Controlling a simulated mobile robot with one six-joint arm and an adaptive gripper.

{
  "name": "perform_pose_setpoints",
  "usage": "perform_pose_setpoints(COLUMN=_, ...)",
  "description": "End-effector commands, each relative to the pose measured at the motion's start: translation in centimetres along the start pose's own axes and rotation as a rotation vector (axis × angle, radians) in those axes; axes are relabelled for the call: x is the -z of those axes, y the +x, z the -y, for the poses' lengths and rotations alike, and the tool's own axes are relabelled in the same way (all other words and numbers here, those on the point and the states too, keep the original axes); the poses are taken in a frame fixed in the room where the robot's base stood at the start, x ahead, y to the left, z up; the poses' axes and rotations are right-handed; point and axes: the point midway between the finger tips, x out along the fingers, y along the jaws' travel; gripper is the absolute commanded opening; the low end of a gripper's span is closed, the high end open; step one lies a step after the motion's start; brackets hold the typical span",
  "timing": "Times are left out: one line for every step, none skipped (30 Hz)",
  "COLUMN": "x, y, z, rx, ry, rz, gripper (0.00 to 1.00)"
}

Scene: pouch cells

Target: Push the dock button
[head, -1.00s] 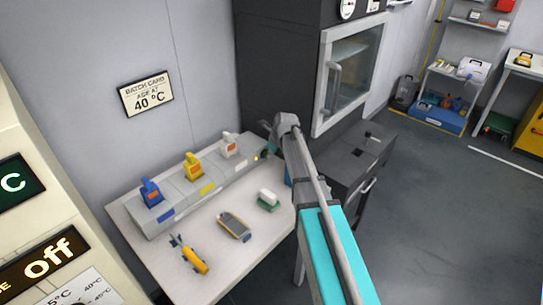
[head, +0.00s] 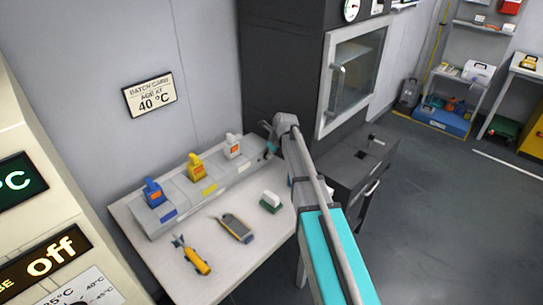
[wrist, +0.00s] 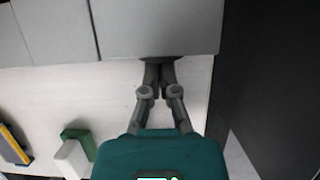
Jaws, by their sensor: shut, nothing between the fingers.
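The grey dock (head: 176,207) is a long block along the back of the white table, with blue, yellow and white units on it. It also shows at the top of the wrist view (wrist: 155,28). My gripper (wrist: 160,66) is shut and empty, its fingertips at the front face of the dock near its right end. A dark rounded piece (wrist: 147,59) shows right at the fingertips. It may be the dock button, but the fingers cover most of it and I cannot tell whether it is pressed. In the head view my arm hides most of this end.
On the table (head: 155,253) lie a yellow tool (head: 196,262), a grey and yellow handheld device (head: 236,228) and a green and white block (head: 270,202). A dark cabinet with a glass door (head: 353,75) stands right of the dock, close to my gripper.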

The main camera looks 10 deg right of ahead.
Motion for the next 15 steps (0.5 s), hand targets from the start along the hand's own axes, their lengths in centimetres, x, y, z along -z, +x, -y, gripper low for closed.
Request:
perform_pose_setpoints(x=-0.6, y=0.1, z=0.0, rx=0.0, ry=-0.001, rz=0.012, gripper=0.0)
perform_pose_setpoints(x=-0.6, y=0.1, z=0.0, rx=0.0, ry=-0.001, rz=0.012, gripper=0.0)
perform_pose_setpoints(x=-0.6, y=0.1, z=0.0, rx=0.0, ry=-0.001, rz=0.012, gripper=0.0)
perform_pose_setpoints(x=-0.6, y=0.1, z=0.0, rx=0.0, ry=-0.001, rz=0.013, gripper=0.0)
perform_pose_setpoints(x=-0.7, y=0.1, z=0.0, rx=0.0, ry=-0.001, rz=0.013, gripper=0.0)
perform_pose_setpoints(x=-0.7, y=0.0, z=0.0, rx=-0.001, ry=-0.001, rz=0.013, gripper=0.0)
perform_pose_setpoints(x=-0.7, y=-0.1, z=0.0, rx=-0.001, ry=-0.001, rz=0.013, gripper=0.0)
perform_pose_setpoints(x=-0.7, y=-0.2, z=0.0, rx=-0.001, ry=-0.001, rz=0.013, gripper=0.0)
perform_pose_setpoints(x=-0.8, y=-0.3, z=0.0, rx=-0.001, ry=-0.001, rz=0.013, gripper=0.0)
perform_pose_setpoints(x=-0.8, y=-0.5, z=0.0, rx=-0.001, ry=-0.001, rz=0.013, gripper=0.0)
perform_pose_setpoints(x=-0.8, y=-0.6, z=0.0, rx=-0.001, ry=-0.001, rz=0.013, gripper=0.0)
perform_pose_setpoints(x=-0.8, y=-0.8, z=0.0, rx=-0.001, ry=-0.001, rz=0.013, gripper=0.0)
perform_pose_setpoints(x=-0.8, y=-1.0, z=0.0, rx=-0.001, ry=-0.001, rz=0.013, gripper=0.0)
perform_pose_setpoints(x=-0.8, y=-1.2, z=0.0, rx=-0.001, ry=-0.001, rz=0.013, gripper=0.0)
perform_pose_setpoints(x=-0.9, y=-1.5, z=0.1, rx=-0.001, ry=-0.001, rz=0.013, gripper=0.0)
